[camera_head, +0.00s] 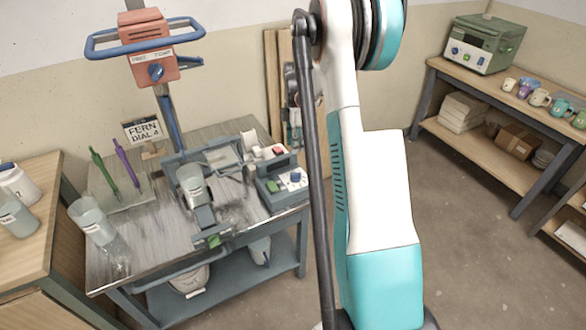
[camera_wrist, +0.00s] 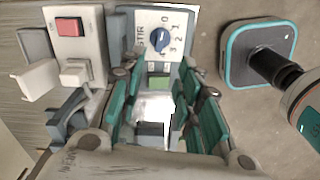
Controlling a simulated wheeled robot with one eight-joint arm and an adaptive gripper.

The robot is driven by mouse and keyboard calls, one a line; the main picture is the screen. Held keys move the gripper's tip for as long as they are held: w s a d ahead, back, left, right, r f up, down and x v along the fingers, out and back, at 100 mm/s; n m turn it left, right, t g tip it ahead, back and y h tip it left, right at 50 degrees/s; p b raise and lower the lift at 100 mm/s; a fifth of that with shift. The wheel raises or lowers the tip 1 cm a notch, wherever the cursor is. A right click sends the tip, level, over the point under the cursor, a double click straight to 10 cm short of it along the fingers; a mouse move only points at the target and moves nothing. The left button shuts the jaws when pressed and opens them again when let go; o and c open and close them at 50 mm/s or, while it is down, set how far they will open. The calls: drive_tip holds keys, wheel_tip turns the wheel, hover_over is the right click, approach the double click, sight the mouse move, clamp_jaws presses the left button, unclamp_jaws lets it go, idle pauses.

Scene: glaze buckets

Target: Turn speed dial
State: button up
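A blue speed dial (camera_wrist: 159,41) sits on a white panel marked STIR with numbers from 0 to 4 in the wrist view. I cannot tell which number it points at. In the head view a blue knob shows on the grey control box (camera_head: 295,177) at the right end of the bench. My gripper (camera_wrist: 156,72) is open and empty, its teal-padded fingers apart and pointing toward the panel, with the dial ahead of them and not between them. In the head view my gripper is mostly hidden by my arm. A sign reading FERN DIAL 4 (camera_head: 142,128) stands on the bench.
A red button (camera_wrist: 70,27) is left of the dial, above a pale switch (camera_wrist: 74,72). An orange mixer head (camera_head: 146,45) with another blue knob stands over the bench (camera_head: 135,225). Cups and green and purple tools sit left. Open floor (camera_head: 460,230) lies to the right.

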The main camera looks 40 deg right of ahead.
sight(296, 173)
wheel_tip(296, 173, down, 14)
drive_tip(key=b, duration=0.4)
drive_tip(key=shift+r, duration=0.25)
drive_tip(key=shift+c, duration=0.6)
clamp_jaws()
